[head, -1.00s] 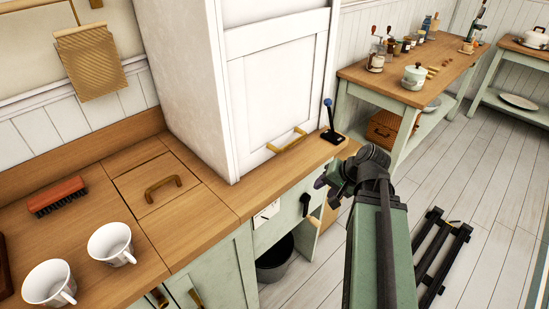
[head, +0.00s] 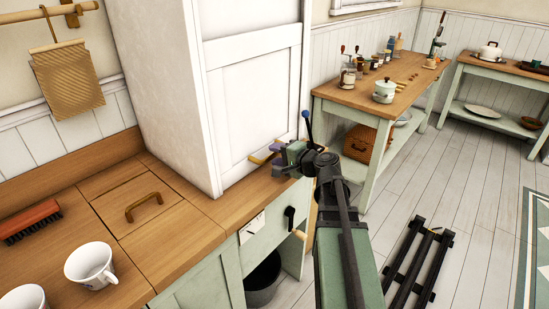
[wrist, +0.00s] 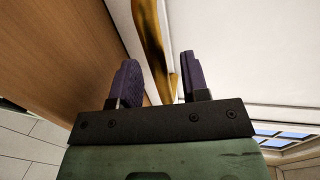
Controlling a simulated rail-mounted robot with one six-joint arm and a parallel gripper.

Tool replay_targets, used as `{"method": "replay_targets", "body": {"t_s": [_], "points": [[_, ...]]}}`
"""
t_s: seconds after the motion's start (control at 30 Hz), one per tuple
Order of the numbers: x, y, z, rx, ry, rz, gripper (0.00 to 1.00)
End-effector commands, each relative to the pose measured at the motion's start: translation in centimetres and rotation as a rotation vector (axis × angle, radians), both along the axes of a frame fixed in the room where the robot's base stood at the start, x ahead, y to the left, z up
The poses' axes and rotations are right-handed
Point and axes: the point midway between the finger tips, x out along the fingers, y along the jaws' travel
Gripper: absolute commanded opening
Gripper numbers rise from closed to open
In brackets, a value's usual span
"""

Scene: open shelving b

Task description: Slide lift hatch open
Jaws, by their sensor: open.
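The lift hatch (head: 255,90) is a white framed panel in the front of a tall white cabinet, down against the wooden counter. Its brass handle (head: 256,160) sits low on the panel, partly hidden by my gripper (head: 272,160) in the head view. In the wrist view, the handle (wrist: 150,35) shows between the two purple fingers of my gripper (wrist: 158,75). The fingers are apart, one on each side of it. I cannot tell whether they touch it.
A lever with a blue knob (head: 306,118) stands on the counter just right of the gripper. Cups (head: 91,265) and a brush (head: 30,221) lie on the counter at left. A side table (head: 410,72) is behind at right. The floor (head: 475,160) at right is mostly open.

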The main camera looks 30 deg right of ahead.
Motion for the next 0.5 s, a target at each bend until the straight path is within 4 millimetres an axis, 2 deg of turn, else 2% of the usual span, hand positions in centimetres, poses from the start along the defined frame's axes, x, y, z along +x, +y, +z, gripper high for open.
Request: {"method": "replay_targets", "body": {"t_s": [0.1,0.33,0.5], "points": [[1.01,0.41,-0.26,0.000,0.000,0.000,0.42],[1.08,0.49,-0.22,0.000,0.000,0.000,0.42],[1.06,0.48,-0.21,0.000,0.000,0.000,0.17]]}}
